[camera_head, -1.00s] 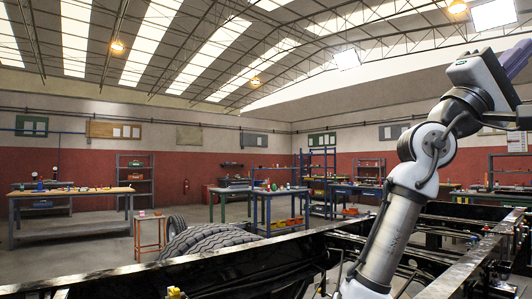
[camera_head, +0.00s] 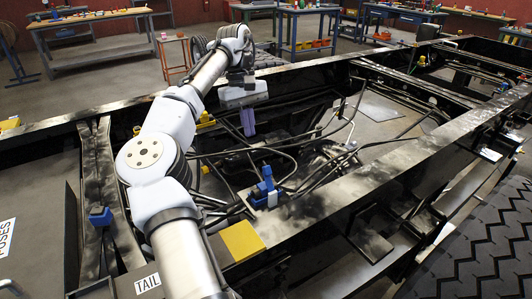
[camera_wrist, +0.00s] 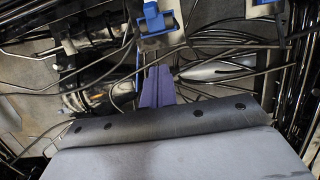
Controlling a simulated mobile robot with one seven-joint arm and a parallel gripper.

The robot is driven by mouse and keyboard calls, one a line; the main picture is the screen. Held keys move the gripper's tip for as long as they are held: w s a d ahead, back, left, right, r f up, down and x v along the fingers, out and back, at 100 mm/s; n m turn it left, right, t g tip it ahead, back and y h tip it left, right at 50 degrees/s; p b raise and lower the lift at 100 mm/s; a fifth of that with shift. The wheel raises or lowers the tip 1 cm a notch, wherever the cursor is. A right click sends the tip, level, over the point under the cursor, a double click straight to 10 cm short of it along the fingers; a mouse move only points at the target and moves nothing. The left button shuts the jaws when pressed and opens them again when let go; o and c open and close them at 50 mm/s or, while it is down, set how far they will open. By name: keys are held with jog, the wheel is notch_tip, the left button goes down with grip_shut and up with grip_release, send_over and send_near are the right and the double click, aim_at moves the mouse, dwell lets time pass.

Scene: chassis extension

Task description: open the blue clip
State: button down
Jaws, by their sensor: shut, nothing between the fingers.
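A blue clip (camera_head: 264,190) with an upright blue part and a white piece beside it sits on the near chassis rail in the head view. In the wrist view a blue clip (camera_wrist: 152,19) on a pale mount shows at the top, just beyond the fingertips; I cannot tell whether it is the same one. My gripper (camera_head: 249,130) has purple fingers pointing down over the chassis interior, left of and beyond the rail clip in the head view. In the wrist view my gripper (camera_wrist: 157,72) is shut and empty, apparently apart from the clip.
Black hoses and cables (camera_head: 310,165) run through the chassis below the gripper. Another blue part (camera_head: 100,216) sits on the left crossmember. A large tyre (camera_head: 475,250) is at lower right.

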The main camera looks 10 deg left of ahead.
aim_at(269, 179)
jog(key=x, duration=0.9)
jog(key=shift+f, duration=0.1)
jog(key=shift+s+d+r+p, duration=0.2)
jog(key=shift+s+d+r, duration=0.2)
jog(key=shift+s+d, duration=0.25)
jog(key=shift+s+d+r+p, duration=0.2)
jog(key=shift+s+d+r, duration=0.2)
jog(key=shift+s+d, duration=0.2)
jog(key=shift+w+d+r, duration=0.1)
